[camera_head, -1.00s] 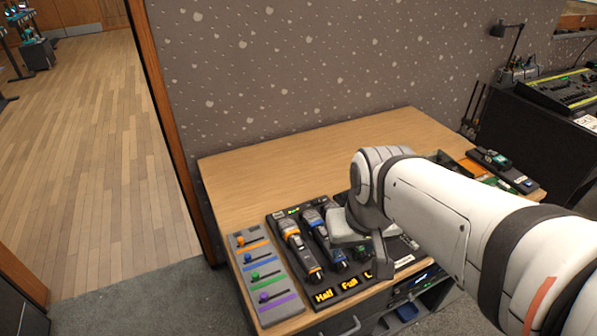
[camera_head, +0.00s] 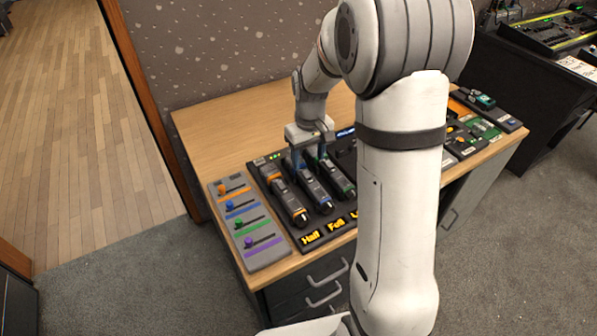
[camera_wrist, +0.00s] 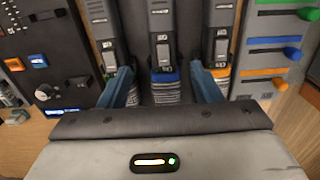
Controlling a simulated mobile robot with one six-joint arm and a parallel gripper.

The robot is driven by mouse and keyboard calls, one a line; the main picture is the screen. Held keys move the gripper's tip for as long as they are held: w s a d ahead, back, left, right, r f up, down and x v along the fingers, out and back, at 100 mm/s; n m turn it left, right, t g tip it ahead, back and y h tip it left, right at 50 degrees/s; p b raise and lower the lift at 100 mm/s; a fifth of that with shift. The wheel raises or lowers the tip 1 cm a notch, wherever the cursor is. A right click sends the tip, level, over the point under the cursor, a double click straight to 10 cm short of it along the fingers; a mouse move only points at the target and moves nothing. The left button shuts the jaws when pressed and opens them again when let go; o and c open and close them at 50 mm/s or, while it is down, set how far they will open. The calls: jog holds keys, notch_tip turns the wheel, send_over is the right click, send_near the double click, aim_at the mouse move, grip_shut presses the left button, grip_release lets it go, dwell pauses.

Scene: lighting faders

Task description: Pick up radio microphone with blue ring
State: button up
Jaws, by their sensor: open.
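The microphone with the blue ring (camera_head: 316,192) lies in the middle of a row of three on a dark tray (camera_head: 312,247). In the wrist view its blue ring (camera_wrist: 164,76) shows between my fingers. My gripper (camera_wrist: 163,84) is open, with one blue-grey finger on each side of this microphone. In the head view my gripper (camera_head: 310,157) points down over the far end of the row. The orange-ringed microphone (camera_head: 288,203) lies on its left and the green-ringed one (camera_head: 342,184) on its right. I cannot tell whether the fingers touch any microphone.
A grey fader panel (camera_head: 266,259) with orange, blue, green and purple knobs lies left of the tray. The wooden table top (camera_head: 215,140) is bare behind them. My arm hides part of the table's right side. A dark desk (camera_head: 520,75) with a console stands at the right.

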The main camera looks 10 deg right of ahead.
aim_at(307, 174)
jog(key=f, duration=0.7)
jog(key=shift+s+a, duration=0.2)
jog(key=shift+s, duration=0.05)
jog(key=shift+c, duration=0.4)
jog(key=shift+r, duration=0.1)
grip_shut()
